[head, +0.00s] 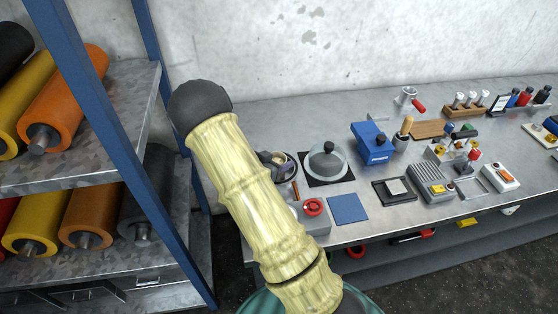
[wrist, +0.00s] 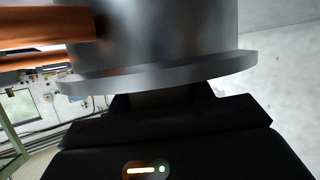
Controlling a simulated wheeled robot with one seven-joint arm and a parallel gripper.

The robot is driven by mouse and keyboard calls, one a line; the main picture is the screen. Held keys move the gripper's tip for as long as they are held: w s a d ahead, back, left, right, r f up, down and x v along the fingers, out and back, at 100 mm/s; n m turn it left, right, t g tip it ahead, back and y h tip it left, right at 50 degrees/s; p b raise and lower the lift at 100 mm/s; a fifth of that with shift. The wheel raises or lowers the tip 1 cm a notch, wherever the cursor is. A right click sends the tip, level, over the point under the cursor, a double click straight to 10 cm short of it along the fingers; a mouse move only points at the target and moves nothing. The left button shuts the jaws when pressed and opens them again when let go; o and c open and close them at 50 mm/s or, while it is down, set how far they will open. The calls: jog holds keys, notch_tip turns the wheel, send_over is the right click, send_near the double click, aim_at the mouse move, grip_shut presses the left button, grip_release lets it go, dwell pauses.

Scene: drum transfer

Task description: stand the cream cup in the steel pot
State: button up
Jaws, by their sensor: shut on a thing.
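My gripper (head: 271,159) shows only as a small dark piece past the edge of my pale yellow arm, low over the left part of the bench. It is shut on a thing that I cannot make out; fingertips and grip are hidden. Right beside it is a dark-rimmed round vessel (head: 290,173), partly covered; I cannot tell whether it is the steel pot. A grey round vessel or lid with a black knob (head: 325,163) sits on a black square just to the right. I cannot pick out the cream cup. The wrist view shows mostly grey and black gripper-side parts, without fingertips.
The steel bench (head: 290,115) has clear room at its back left. In front are a red-knobbed box (head: 313,211) and a blue square (head: 348,209). A blue box (head: 374,145) and several small items stand to the right. A blue-posted rack (head: 98,110) with rolls is left.

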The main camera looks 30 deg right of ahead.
jog(key=o, duration=1)
jog(key=shift+f, duration=0.1)
jog(key=shift+o, duration=0.2)
jog(key=shift+r, duration=0.2)
jog(key=v, duration=1.2)
jog(key=shift+w, duration=0.1)
